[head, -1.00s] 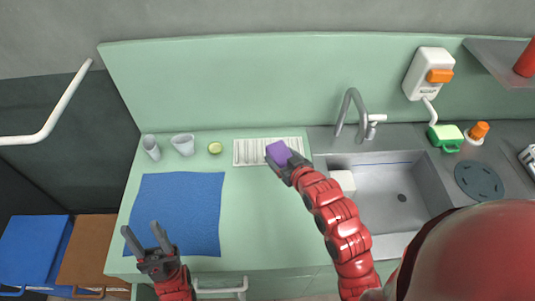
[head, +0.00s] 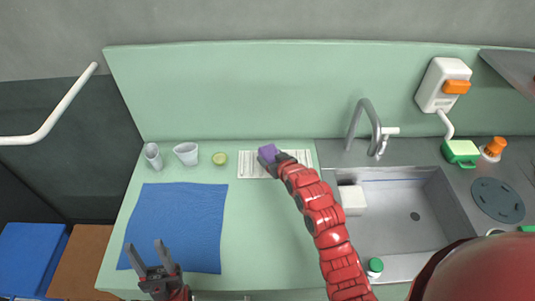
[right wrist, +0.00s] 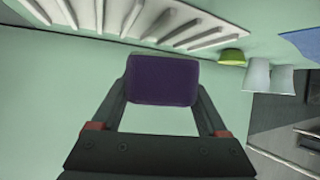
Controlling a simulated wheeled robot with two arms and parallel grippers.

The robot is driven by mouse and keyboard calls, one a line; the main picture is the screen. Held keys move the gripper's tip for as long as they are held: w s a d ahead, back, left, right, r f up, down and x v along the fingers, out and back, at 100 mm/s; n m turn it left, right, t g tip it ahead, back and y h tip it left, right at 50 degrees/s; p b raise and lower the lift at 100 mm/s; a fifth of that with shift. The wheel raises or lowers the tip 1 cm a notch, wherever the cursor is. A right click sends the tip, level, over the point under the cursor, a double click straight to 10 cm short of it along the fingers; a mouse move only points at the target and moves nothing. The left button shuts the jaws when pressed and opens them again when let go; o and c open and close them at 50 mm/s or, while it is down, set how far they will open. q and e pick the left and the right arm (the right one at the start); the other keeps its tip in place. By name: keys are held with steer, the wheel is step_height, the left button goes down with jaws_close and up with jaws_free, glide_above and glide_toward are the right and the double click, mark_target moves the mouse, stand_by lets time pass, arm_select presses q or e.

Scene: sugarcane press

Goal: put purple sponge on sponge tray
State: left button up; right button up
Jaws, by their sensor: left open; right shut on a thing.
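In the right wrist view the sponge (right wrist: 162,80) sits between both fingers of the right gripper (right wrist: 160,95). The ribbed tray (right wrist: 150,20) shows behind it at the top. I cannot tell the sponge's exact height above the tray. Part of the tray is hidden by the gripper. My left gripper (head: 153,258) is open and empty at the near edge of the blue cloth.
The blue cloth (head: 180,222) lies on the left counter. Two cups (head: 186,153) and a yellow-green round thing (head: 219,158) stand left of the tray. On the right are the sink (head: 400,225) with a white block (head: 352,200) and the faucet (head: 368,125).

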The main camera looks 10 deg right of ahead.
mark_target(267, 150)
steer(key=shift+w+a+f+p, duration=0.1)
steer(key=shift+w+a+p, duration=0.1)
steer(key=shift+w, duration=0.8)
steer(key=shift+w+a+f+p, duration=0.1)
steer(key=shift+w+p, duration=0.1)
steer(key=shift+w, duration=0.75)
step_height(267, 150, down, 3)
steer(key=shift+p, duration=0.7)
steer(key=shift+f, duration=0.2)
steer(key=shift+f, duration=0.15)
steer(key=shift+f+b, duration=0.1)
steer(key=shift+b, duration=0.2)
steer(key=o, duration=1.4)
steer(key=shift+c, duration=0.2)
